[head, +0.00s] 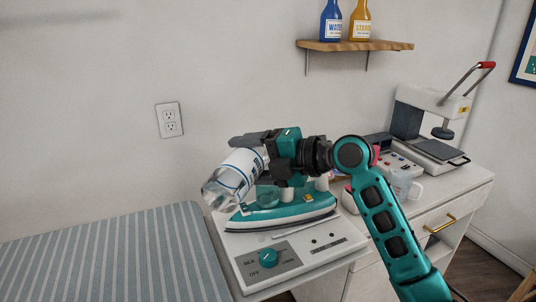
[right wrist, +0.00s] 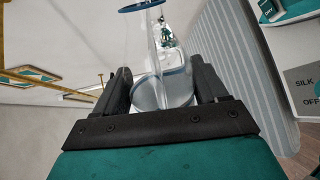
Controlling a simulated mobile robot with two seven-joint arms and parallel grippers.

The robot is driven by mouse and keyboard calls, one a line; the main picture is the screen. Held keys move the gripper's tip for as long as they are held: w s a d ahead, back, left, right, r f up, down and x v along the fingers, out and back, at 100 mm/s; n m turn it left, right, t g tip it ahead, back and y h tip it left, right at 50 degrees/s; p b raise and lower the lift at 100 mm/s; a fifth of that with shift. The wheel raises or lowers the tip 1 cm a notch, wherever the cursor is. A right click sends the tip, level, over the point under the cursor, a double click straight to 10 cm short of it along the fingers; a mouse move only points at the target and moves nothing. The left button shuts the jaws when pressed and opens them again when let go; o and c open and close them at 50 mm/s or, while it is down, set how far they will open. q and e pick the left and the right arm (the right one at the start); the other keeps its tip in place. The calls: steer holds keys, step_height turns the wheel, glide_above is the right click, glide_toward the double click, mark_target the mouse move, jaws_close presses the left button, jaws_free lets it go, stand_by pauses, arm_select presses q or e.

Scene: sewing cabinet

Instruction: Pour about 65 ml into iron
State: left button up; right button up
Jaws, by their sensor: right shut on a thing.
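The teal and white iron (head: 290,214) lies flat on its pale base, with a translucent teal part (head: 268,197) near its left end. My right gripper (head: 252,148) is shut on a clear bottle with blue bands (head: 232,178). It holds the bottle steeply tilted, its lower end to the left, above and beside the left end of the iron. The bottle also shows between the fingers in the right wrist view (right wrist: 165,92). I cannot tell whether liquid is flowing or how much is inside. My left gripper is not in view.
The base has a teal dial (head: 268,257). A striped ironing surface (head: 110,255) lies to the left. A shelf (head: 355,46) holds blue and yellow bottles.

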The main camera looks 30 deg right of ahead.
steer(key=shift+s+a+r, duration=0.15)
steer(key=shift+s+a, duration=0.2)
steer(key=shift+a, duration=0.1)
stand_by(0.3)
steer(key=shift+r, duration=0.1)
stand_by(1.2)
stand_by(0.4)
